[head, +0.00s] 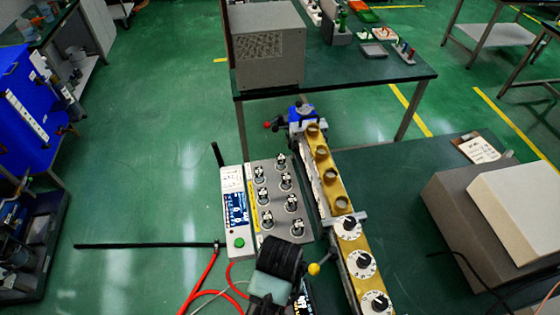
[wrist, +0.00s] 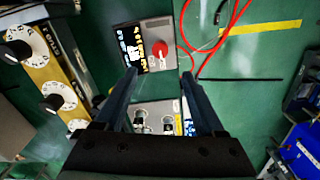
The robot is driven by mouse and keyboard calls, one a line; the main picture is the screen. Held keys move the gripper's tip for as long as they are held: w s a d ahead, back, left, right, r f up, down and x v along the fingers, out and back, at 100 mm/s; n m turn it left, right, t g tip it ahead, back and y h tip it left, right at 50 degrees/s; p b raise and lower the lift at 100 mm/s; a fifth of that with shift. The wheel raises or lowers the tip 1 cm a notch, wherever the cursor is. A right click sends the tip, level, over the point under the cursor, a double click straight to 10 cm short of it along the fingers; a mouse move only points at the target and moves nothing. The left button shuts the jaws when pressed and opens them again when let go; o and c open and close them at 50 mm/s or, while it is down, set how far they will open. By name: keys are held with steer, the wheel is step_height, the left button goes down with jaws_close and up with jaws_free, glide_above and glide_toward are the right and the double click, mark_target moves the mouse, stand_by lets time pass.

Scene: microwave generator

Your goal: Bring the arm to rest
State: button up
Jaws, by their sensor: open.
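My gripper (wrist: 159,73) shows in the wrist view with its two dark fingers spread apart. Nothing is held between them. The fingers point over a small box with a red button (wrist: 159,49) and a lit display. A grey panel with metal-and-black knobs (wrist: 150,117) shows between the fingers, lower down. In the head view a black ribbed part, seemingly of my arm, is at the bottom middle, in front of the grey knob panel (head: 270,180). My fingertips cannot be made out there.
A yellow bar with rings and dials (head: 330,190) runs right of the panel. A white meter with a green button (head: 229,180) stands left of it. Red cables (head: 207,275) lie at the bottom. A grey box (head: 268,45) sits on the back table. Green floor at left is mostly open.

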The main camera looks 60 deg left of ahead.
steer(key=shift+r, duration=0.45)
stand_by(0.3)
steer(key=w+r+m+t+y+b, duration=0.3)
steer(key=w+r+t, duration=0.6)
steer(key=w+r, duration=1.05)
steer(key=w+d+r+m+t, duration=0.2)
steer(key=w+r+t, duration=0.15)
steer(key=r, duration=0.45)
steer(key=w+d+r+m+t, duration=0.1)
steer(key=w+d+r+t, duration=0.25)
steer(key=r, duration=0.45)
steer(key=s+d+r+m+t+h, duration=0.1)
steer(key=s+d+r+t, duration=0.2)
steer(key=r, duration=0.6)
steer(key=s+d+r+m+t+h+b, duration=0.1)
steer(key=s+d+r+t, duration=0.3)
steer(key=r, duration=0.6)
steer(key=s+d+r+m+t+h, duration=0.1)
steer(key=s+d+r+t, duration=0.3)
steer(key=r, duration=0.6)
steer(key=shift+s+d+r+m+b, duration=0.2)
steer(key=shift+s+d+m+b, duration=0.2)
steer(key=shift+d+m, duration=0.4)
